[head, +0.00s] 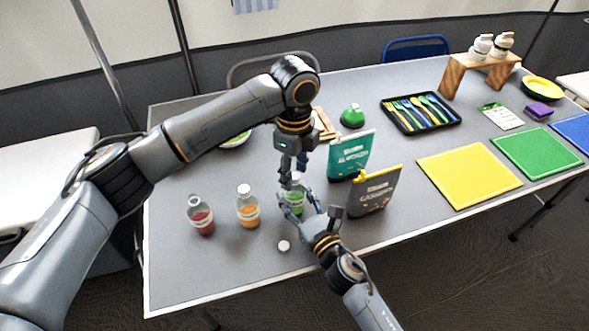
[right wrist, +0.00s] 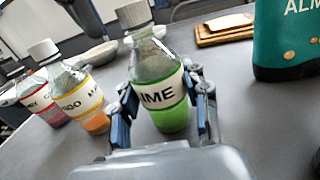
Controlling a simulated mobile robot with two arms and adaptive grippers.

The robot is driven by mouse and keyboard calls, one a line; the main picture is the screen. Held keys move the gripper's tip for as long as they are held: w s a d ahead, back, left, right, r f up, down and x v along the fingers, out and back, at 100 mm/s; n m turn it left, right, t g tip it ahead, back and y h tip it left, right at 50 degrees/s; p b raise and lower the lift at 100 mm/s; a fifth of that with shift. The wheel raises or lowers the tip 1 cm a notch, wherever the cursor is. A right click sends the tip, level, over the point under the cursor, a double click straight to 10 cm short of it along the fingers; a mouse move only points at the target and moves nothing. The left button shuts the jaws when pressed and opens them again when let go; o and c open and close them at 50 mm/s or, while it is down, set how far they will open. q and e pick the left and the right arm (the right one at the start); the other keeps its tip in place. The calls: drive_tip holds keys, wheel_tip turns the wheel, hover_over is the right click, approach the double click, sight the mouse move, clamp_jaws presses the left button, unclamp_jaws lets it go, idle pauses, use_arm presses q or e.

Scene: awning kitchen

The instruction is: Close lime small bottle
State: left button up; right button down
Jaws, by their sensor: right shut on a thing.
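The lime bottle (right wrist: 158,85) stands upright on the table, clear glass with green liquid and a white label. It also shows in the head view (head: 297,198), partly hidden by my grippers. My right gripper (right wrist: 163,112) is shut on its body, one finger on each side. A white cap (right wrist: 133,14) shows at the bottle's mouth; I cannot tell if it is seated. My left gripper (head: 291,178) points down right above the bottle, by its neck. Its fingertips are too small and overlapped to tell whether they grip the cap.
An orange bottle (head: 248,209) with a white cap and a red bottle (head: 201,217) stand to the left. A loose white cap (head: 284,246) lies near the front edge. A teal pouch (head: 350,155) and a grey pouch (head: 374,193) stand close on the right.

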use_arm(q)
drive_tip(key=shift+r, duration=0.1)
wheel_tip(320, 180, up, 12)
idle(0.6)
use_arm(e)
drive_tip(key=c, duration=0.6)
unclamp_jaws()
drive_tip(key=v, duration=1.2)
